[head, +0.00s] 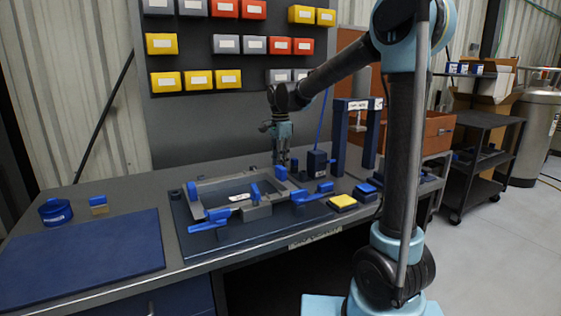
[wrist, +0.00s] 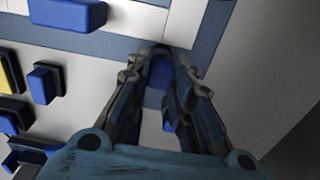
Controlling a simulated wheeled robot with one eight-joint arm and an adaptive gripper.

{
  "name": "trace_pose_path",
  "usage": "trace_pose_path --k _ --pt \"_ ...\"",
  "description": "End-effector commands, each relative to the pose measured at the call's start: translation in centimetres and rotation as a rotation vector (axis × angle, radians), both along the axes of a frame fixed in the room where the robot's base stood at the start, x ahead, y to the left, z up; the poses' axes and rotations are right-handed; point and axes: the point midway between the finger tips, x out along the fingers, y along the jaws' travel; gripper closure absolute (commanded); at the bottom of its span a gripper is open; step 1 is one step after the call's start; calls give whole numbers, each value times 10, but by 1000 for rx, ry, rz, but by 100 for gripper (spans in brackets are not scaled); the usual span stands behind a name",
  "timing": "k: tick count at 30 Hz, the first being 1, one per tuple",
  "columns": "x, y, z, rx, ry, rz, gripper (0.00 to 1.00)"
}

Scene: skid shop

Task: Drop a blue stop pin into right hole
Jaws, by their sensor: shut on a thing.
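My gripper (head: 281,160) points down over the back right corner of the grey frame (head: 215,184) on the fixture plate. In the wrist view its fingers (wrist: 163,62) are closed in around a blue piece (wrist: 160,74), which appears to be a blue stop pin. Most of that piece is hidden by the fingers. A blue block (head: 280,174) shows right below the fingertips in the head view; I cannot tell whether it is the held pin or a separate part. Another blue piece (head: 193,188) stands at the frame's left side. I cannot make out the right hole.
Blue toggle clamps (head: 210,222) sit along the fixture's front. A dark blue block (head: 317,162) and a dark blue gantry (head: 340,140) stand to the right. A yellow-topped block (head: 342,202) lies at the front right. The blue mat (head: 85,245) at left is clear.

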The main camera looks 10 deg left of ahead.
Motion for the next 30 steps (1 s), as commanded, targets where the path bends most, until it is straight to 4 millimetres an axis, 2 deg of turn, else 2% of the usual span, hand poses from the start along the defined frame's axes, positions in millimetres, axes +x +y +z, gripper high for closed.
trace_pose_path --k 18,19,22,29,30 --pt "0 0 -4 0 0 0 100" --pt "0 0 -4 0 0 0 77" --pt "0 0 -4 0 0 0 55" --pt "0 0 -4 0 0 0 55" --pt "0 0 -4 0 0 0 51"
